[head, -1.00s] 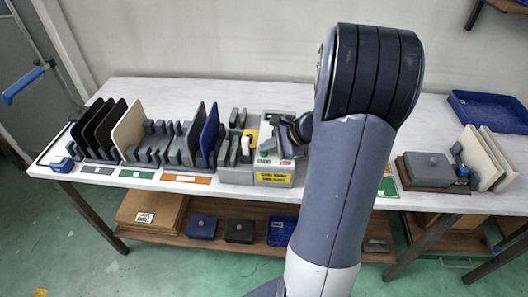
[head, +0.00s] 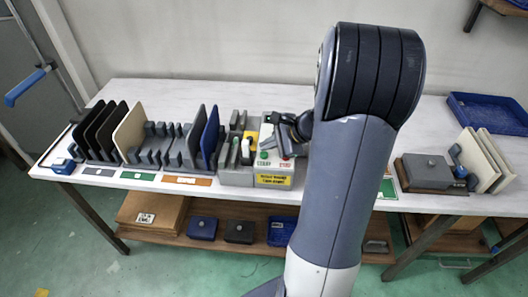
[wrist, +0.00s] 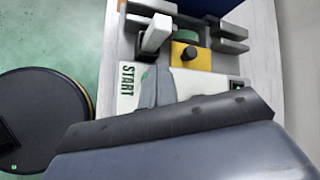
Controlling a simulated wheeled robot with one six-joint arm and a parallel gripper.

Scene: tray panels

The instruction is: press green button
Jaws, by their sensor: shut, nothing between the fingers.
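The green button (head: 264,154) sits on the light top of a grey control box (head: 236,178), above a START label (head: 262,163). A red button (head: 286,157) is to its right. My gripper (head: 278,139) is shut and empty, low over the box and close behind the green button in the head view. In the wrist view the shut fingers (wrist: 156,86) point at the panel beside the START label (wrist: 127,80). A small green patch (wrist: 146,75) shows at the fingers' edge; most of the button is hidden there. I cannot tell whether they touch.
A yellow block with a black knob (wrist: 189,52) and grey slotted holders (wrist: 215,35) stand beside the panel. Racks with upright panels (head: 125,130) are to the left. A grey block (head: 427,170) and a blue tray (head: 490,112) are to the right.

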